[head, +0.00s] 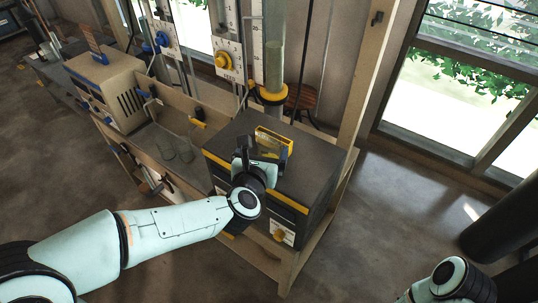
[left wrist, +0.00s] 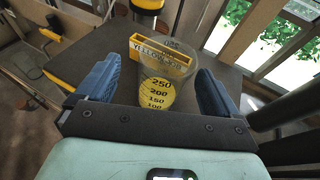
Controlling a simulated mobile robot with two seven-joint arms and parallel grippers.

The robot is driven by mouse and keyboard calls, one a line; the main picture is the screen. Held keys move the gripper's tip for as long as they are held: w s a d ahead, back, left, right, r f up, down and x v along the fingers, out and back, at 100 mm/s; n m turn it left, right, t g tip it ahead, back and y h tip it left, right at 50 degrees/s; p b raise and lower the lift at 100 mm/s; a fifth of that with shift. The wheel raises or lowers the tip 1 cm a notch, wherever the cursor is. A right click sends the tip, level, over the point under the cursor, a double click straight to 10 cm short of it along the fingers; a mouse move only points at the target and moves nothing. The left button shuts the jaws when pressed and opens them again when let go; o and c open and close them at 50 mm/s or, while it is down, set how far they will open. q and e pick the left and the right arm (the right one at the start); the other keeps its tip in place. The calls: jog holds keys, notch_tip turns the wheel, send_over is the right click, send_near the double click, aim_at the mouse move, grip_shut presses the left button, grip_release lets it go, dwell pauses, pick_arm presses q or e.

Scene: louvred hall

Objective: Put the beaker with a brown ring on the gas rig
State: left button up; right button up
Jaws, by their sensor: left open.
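The gripper is open around the beaker, with gaps at both sides. Several rig parts with tubes and dials, including a panel with a yellow knob (head: 222,60), stand behind; I cannot tell which is the gas rig. My right gripper is out of view.
A yellow box (head: 273,143) stands just behind the beaker on the cabinet. Clear glassware (head: 166,151) stands in the bench bay to the left, beside a beige cabinet (head: 104,77). A column with a yellow collar (head: 272,95) rises behind.

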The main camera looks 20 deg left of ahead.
aim_at(272, 138)
pick_arm(q)
jog(key=shift+w+d, duration=0.1)
jog(key=shift+w, duration=0.35)
jog(key=x, duration=0.1)
jog(key=p+x, duration=0.1)
jog(key=x, duration=0.1)
jog(key=shift+w+d+r+p, duration=0.2)
jog(key=shift+w+d+p, duration=0.1)
jog(key=shift+w, duration=0.15)
jog(key=shift+w+f, duration=0.15)
jog(key=shift+w, duration=0.2)
jog(key=shift+s, duration=0.2)
jog(key=shift+w, duration=0.1)
jog(key=c, duration=1.2)
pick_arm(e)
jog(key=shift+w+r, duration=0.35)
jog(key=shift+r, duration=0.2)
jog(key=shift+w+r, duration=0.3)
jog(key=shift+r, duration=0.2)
